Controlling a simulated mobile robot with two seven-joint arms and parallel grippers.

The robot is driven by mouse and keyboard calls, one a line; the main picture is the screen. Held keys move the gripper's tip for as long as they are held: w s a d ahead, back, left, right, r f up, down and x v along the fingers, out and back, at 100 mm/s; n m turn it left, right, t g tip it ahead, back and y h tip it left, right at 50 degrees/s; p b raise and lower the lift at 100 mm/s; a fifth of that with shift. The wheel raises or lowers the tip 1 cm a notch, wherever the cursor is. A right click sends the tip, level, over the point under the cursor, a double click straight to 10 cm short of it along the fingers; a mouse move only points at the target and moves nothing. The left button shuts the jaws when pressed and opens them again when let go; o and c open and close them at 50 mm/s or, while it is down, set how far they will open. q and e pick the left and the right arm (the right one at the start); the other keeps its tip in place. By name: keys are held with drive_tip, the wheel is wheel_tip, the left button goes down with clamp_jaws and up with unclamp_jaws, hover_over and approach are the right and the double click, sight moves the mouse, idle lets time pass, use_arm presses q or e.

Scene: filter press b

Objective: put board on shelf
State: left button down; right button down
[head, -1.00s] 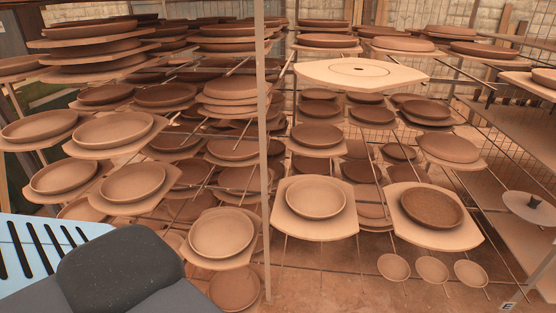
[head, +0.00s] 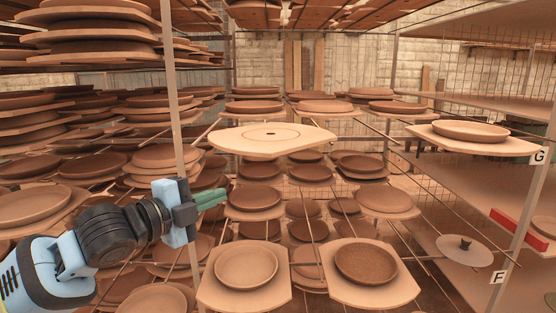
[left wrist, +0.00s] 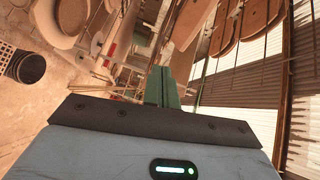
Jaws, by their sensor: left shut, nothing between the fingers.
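A pale, empty board (head: 315,143) with clipped corners and a small dark hole in its middle rests on the wire rack at mid-height in the head view, above several plates. My left gripper (head: 212,198), with green fingers, is in front of the rack, lower left of the board and apart from it. Its fingers are shut with nothing between them, as the left wrist view (left wrist: 165,85) also shows. Another board (head: 515,147) carries a brown plate (head: 470,131) on the right-hand shelving near the label G. My right gripper is not in view.
Racks full of plates on boards (head: 35,205) fill the left and middle. The right shelving has largely bare lower shelves (head: 455,190), a red block (head: 518,231) and a pale disc (head: 463,249) with a knob.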

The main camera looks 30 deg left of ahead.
sight(272, 153)
use_arm(q)
drive_tip(key=r, duration=0.1)
drive_tip(key=d+r+m, duration=0.1)
drive_tip(key=r, duration=0.1)
drive_tip(key=s+d+r+m+h, duration=0.1)
drive_tip(key=r, duration=0.1)
drive_tip(key=shift+d, duration=0.2)
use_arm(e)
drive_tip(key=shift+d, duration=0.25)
